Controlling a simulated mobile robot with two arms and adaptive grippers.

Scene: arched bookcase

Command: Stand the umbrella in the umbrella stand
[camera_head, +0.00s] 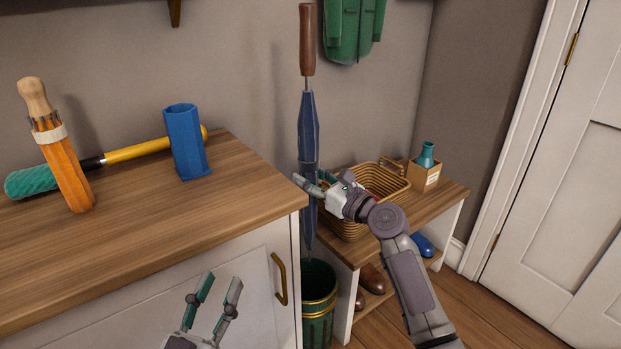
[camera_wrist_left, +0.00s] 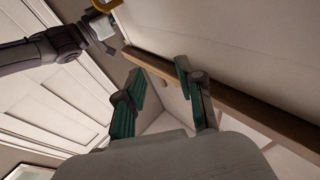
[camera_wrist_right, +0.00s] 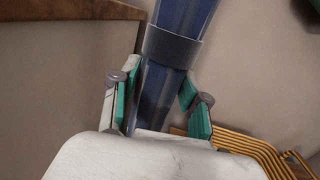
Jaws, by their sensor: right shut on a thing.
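A folded blue umbrella (camera_head: 308,130) with a brown handle stands upright in the head view, tip down. My right gripper (camera_head: 312,186) is shut on it at its lower half. In the right wrist view the umbrella (camera_wrist_right: 183,20) passes between the fingers of my right gripper (camera_wrist_right: 160,92), just below a grey band. The dark green umbrella stand (camera_head: 318,318) with gold bands is on the floor below. The umbrella's tip is at the stand's mouth; I cannot tell how far inside. My left gripper (camera_head: 215,288) is open and empty before the cabinet; it also shows in the left wrist view (camera_wrist_left: 158,88).
The wooden cabinet (camera_head: 240,205) at left holds an orange folded umbrella (camera_head: 65,165), a blue vase (camera_head: 186,142) and a yellow-green roll-shaped item (camera_head: 140,150). A bench (camera_head: 440,197) at right carries a wicker basket (camera_head: 350,225) and a small box (camera_head: 425,176). Shoes (camera_head: 372,278) sit beneath.

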